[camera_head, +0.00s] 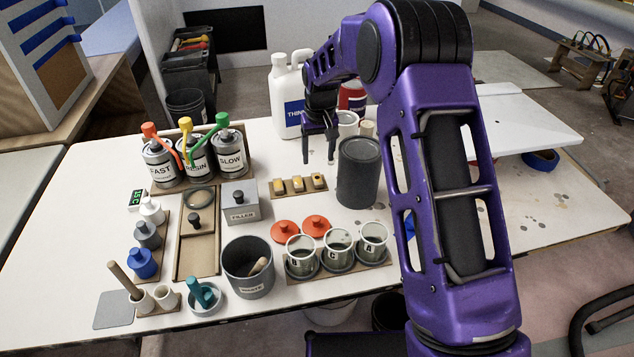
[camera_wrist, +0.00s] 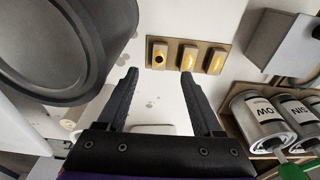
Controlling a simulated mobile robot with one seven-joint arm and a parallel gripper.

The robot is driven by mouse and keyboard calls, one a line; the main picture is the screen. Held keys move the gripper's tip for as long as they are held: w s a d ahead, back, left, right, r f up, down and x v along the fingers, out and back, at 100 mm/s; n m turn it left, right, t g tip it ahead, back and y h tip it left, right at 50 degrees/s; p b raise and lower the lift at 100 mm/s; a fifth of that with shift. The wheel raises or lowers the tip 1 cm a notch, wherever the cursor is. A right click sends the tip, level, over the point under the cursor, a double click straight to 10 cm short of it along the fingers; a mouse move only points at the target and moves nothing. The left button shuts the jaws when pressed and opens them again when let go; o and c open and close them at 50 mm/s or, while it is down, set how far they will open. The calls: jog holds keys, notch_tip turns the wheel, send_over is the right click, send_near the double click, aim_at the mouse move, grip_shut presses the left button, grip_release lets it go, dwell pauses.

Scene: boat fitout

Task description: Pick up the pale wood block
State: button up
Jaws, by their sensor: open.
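No piece is clearly identifiable as the pale wood block. A small pale tan piece (camera_head: 367,128) stands behind the dark grey can (camera_head: 358,172), partly hidden, and its shape is unclear. Three small pale pieces with yellow tops sit on a brown strip (camera_head: 324,187), which also shows ahead of the fingertips in the wrist view (camera_wrist: 202,67). My gripper (camera_head: 320,160) is open and empty, pointing down between the white jug (camera_head: 286,105) and the grey can. In the wrist view my fingers (camera_wrist: 158,78) are spread, with a white rounded shape (camera_wrist: 152,129) low between them, unclear.
The grey can (camera_wrist: 55,50) is close on the left in the wrist view. Labelled cans (camera_head: 196,155) with coloured spouts, a filler box (camera_head: 240,202), a waste pot (camera_head: 248,280) and several cups (camera_head: 337,245) crowd the table. The table's left side (camera_head: 80,220) is clear.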

aim_at(317, 178)
jog(key=f, duration=0.3)
jog(key=w+f, duration=0.1)
jog(key=f, duration=0.1)
jog(key=f+b, duration=0.1)
jog(key=f, duration=0.2)
jog(key=shift+w+a+f, duration=0.15)
jog(key=shift+w+f, duration=0.1)
jog(key=shift+f, duration=0.1)
jog(key=shift+c, duration=0.3)
grip_shut()
